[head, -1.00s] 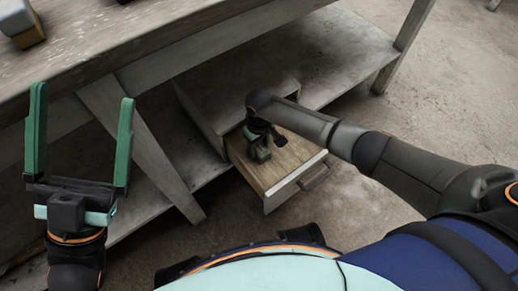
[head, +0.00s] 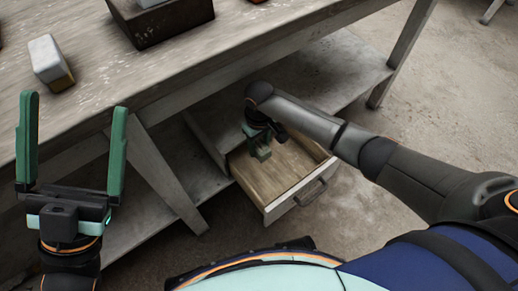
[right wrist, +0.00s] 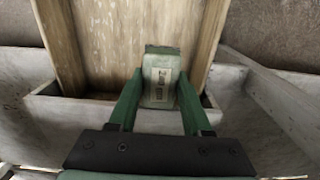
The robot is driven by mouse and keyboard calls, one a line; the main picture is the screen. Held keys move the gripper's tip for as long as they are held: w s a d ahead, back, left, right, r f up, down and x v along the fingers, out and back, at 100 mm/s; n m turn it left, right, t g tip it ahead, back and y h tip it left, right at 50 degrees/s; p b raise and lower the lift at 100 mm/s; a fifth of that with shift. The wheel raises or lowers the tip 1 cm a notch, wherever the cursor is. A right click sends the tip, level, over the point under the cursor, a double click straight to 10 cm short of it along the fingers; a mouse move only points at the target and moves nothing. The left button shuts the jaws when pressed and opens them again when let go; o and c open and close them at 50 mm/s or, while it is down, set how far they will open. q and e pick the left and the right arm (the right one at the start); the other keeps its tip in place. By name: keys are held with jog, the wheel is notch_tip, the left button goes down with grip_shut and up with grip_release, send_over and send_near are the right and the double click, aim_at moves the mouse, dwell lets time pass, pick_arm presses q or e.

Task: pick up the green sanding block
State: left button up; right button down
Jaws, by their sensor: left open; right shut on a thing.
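The green sanding block (right wrist: 160,88) shows in the right wrist view, with a pale printed label on its face. It sits between the two green fingers of my right gripper (right wrist: 158,100), which is shut on it. In the head view my right gripper (head: 261,150) is over the open drawer (head: 290,192), near its back left. There I cannot tell the block from the green fingers. Whether the block touches the drawer floor is unclear. My left gripper (head: 73,103) is open and empty, pointing up at the far left, in front of the table.
The workbench (head: 200,62) runs across the top. A grey and tan block (head: 51,62) and a dark box (head: 165,22) stand on it. The drawer slides from a cabinet on the lower shelf (head: 340,75). A slanted bench leg (head: 160,175) stands left of the drawer.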

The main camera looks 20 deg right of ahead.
jog(key=w+d, duration=0.1)
jog(key=d, duration=0.4)
jog(key=w+d, duration=0.2)
jog(key=d, duration=0.4)
jog(key=w+d, duration=0.2)
jog(key=d, duration=0.4)
jog(key=shift+w+d+r+p, duration=0.15)
jog(key=shift+w+p, duration=0.1)
jog(key=shift+p, duration=0.15)
jog(key=c, duration=0.8)
grip_release()
jog(key=shift+c, duration=0.2)
grip_shut()
